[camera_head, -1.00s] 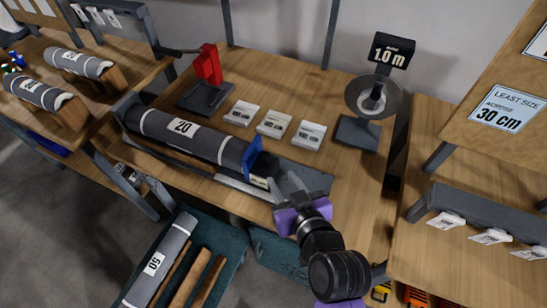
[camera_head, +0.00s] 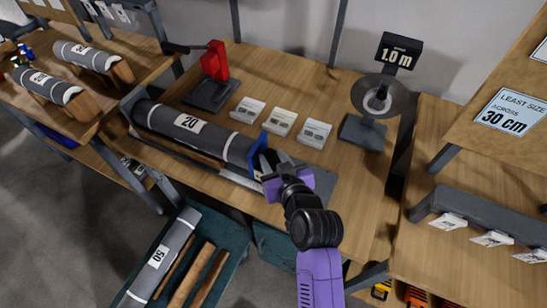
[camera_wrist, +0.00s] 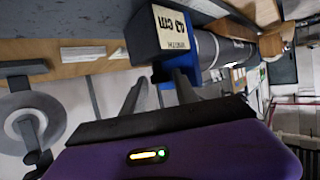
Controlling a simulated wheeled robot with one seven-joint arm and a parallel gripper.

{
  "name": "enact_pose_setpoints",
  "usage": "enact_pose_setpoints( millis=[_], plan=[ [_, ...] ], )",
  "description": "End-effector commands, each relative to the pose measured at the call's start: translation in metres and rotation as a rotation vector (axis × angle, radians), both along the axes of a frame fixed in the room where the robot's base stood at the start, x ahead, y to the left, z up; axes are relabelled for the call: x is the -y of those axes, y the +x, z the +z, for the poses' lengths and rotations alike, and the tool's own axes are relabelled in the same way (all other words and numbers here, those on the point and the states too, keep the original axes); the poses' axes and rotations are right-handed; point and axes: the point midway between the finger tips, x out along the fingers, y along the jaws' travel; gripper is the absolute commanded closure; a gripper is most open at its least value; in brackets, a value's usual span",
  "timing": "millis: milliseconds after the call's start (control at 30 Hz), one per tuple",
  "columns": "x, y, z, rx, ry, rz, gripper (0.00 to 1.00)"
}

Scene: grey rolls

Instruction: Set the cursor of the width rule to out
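The width rule lies along the front of the middle bench, beside a long grey roll (camera_head: 190,128) labelled 20. Its blue cursor plate (camera_head: 257,150) stands at the roll's right end. In the wrist view the blue cursor (camera_wrist: 178,72) carries a dark block (camera_wrist: 160,32) with an upside-down width label in cm; the figure is hard to read. My gripper (camera_head: 274,162) is just right of the cursor. In the wrist view its fingers (camera_wrist: 160,82) are apart, with a visible gap, close to the blue part. Whether they touch it I cannot tell.
A teal tray (camera_head: 232,262) with a roll labelled 50 is below. A rack stands on the right.

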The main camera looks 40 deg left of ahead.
Motion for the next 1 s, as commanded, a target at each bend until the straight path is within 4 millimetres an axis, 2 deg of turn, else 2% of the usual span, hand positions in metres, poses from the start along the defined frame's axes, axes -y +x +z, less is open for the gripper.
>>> enact_pose_setpoints(
  millis=[67,233,267,1000],
  plan=[
    [0.0001,0.0,0.0,0.0,0.0,0.0,0.65],
    [0.0003,0.0,0.0001,0.0,0.0,0.0,0.96],
    [0.0003,0.0,0.0001,0.0,0.0,0.0,1.0],
    [0.0004,-0.0002,0.0002,0.0,0.0,0.0,1.0]
  ],
)
